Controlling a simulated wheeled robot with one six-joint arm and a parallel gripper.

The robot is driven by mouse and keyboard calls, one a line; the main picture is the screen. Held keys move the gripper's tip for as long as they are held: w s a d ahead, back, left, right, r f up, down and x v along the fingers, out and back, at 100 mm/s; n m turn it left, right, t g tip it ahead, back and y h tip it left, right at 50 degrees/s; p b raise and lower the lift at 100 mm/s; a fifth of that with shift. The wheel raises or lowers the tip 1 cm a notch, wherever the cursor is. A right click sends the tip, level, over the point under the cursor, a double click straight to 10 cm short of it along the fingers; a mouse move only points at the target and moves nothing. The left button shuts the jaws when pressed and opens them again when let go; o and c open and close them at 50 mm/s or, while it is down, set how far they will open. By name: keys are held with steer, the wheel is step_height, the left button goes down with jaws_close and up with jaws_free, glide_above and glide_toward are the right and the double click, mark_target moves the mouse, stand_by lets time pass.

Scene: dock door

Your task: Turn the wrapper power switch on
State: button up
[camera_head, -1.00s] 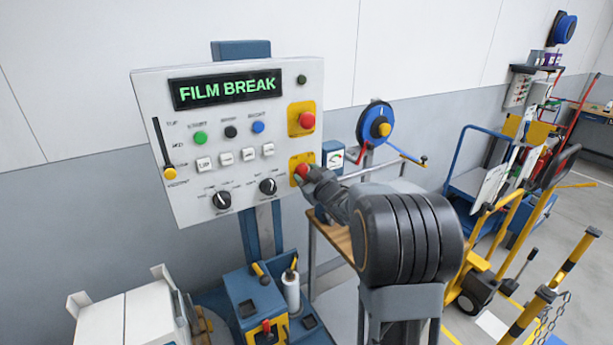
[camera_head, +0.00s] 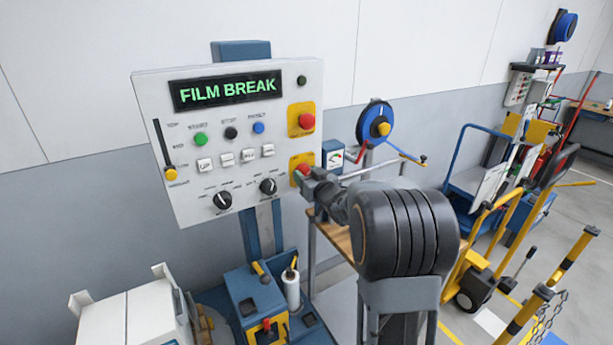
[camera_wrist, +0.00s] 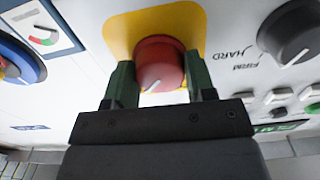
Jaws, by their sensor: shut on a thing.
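The wrapper's white control panel (camera_head: 170,100) stands upright in the head view, and its display reads FILM BREAK. The power switch is a red rotary knob (camera_wrist: 160,62) on a yellow plate (camera_wrist: 117,28), low on the panel's right side; the knob also shows in the head view (camera_head: 303,170). A white pointer line on the knob shows in the wrist view, slanted. My gripper (camera_wrist: 152,85) is shut on the red knob, one green-padded finger on each side. In the head view my gripper (camera_head: 308,178) reaches the knob from the right and partly covers it.
Another red button (camera_head: 306,121) on yellow sits above the knob. A dark selector knob (camera_wrist: 291,30) is beside it in the wrist view. A blue reel (camera_head: 376,124) and a gauge box (camera_head: 333,155) stand to the right. Yellow hand trucks (camera_head: 480,270) stand farther right.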

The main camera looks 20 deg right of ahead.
steer(key=o, duration=0.9)
steer(key=s, duration=0.4)
steer(key=s+d+b, duration=0.1)
steer(key=s, duration=0.4)
steer(key=s+b, duration=0.1)
steer(key=s, duration=0.3)
steer(key=shift+s+d, duration=0.25)
steer(key=shift+s, duration=0.15)
